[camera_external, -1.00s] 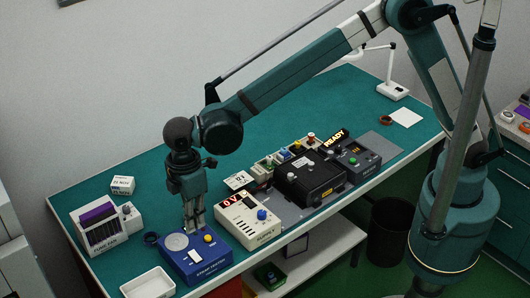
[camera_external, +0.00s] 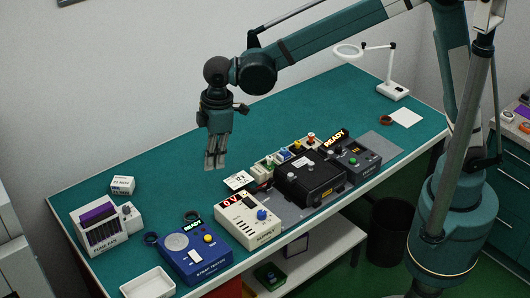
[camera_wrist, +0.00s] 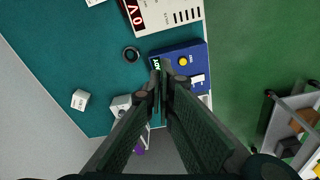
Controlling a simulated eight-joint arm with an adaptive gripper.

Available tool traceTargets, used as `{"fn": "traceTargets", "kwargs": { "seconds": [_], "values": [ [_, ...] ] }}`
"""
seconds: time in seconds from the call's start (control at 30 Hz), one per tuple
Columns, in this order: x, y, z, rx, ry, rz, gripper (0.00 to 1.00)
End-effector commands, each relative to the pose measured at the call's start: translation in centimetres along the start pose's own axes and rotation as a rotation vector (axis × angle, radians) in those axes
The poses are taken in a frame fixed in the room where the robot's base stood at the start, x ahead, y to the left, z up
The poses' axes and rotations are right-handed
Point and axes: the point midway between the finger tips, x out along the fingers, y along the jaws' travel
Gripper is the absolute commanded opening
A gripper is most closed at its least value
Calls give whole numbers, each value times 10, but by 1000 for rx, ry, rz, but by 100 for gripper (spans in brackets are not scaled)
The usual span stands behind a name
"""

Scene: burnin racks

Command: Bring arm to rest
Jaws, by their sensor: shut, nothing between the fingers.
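My gripper (camera_external: 214,161) is shut and empty, pointing down above the green bench (camera_external: 277,103). It hangs clear of everything, up and behind the blue strap tester (camera_external: 193,258). The tester has a grey round pad, a yellow button and a small display reading READY. In the wrist view my gripper's fingers (camera_wrist: 163,77) are together, in front of part of the blue tester (camera_wrist: 190,60). My arm reaches across the upper part of the external view.
A white supply (camera_external: 247,221) reading 0 V stands right of the tester. A black unit (camera_external: 309,178) is beyond it. A magnifier lamp (camera_external: 391,88) stands at the back right.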

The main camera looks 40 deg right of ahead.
Motion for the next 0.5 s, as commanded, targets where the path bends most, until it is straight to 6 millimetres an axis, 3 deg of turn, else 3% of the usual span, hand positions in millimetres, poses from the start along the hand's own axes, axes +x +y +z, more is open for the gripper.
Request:
{"fn": "traceTargets", "kwargs": {
  "seconds": [0.2, 0.5],
  "values": [
    [-23, 44, 52, 106, 38, 26, 0],
    [-51, 92, 126, 246, 89, 65, 0]
  ]
}}
